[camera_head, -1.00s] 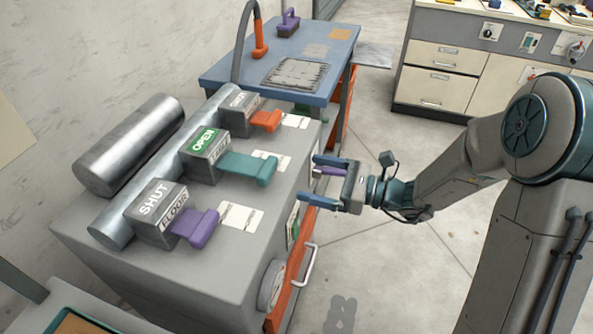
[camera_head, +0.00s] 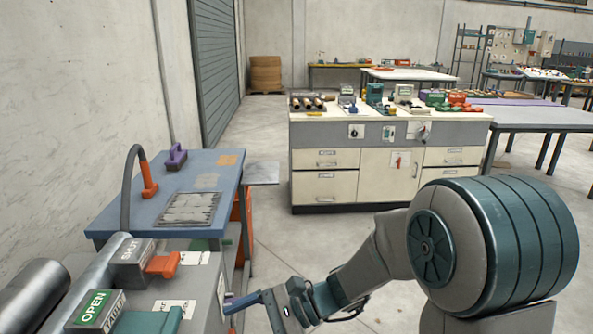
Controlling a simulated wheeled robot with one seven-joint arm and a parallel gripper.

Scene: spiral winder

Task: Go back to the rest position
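My gripper (camera_head: 250,308) is low in the head view, just right of the grey machine (camera_head: 205,262) with the valve handles. One blue finger reaches left toward the machine's side; the lower part of the gripper is cut off by the bottom edge. I see nothing held between the fingers in the part that shows. My arm, with its large teal and grey joint, fills the lower right. On the machine, an orange handle (camera_head: 163,264) sits by a block reading SHUT, and a teal handle (camera_head: 148,322) by a block reading OPEN.
A blue table (camera_head: 130,215) with a hose, an orange nozzle and a purple-handled tool stands behind the machine. A cream cabinet (camera_head: 370,185) with drawers stands ahead. Bare floor (camera_head: 285,235) lies between them. A grey table (camera_head: 530,118) is at the right.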

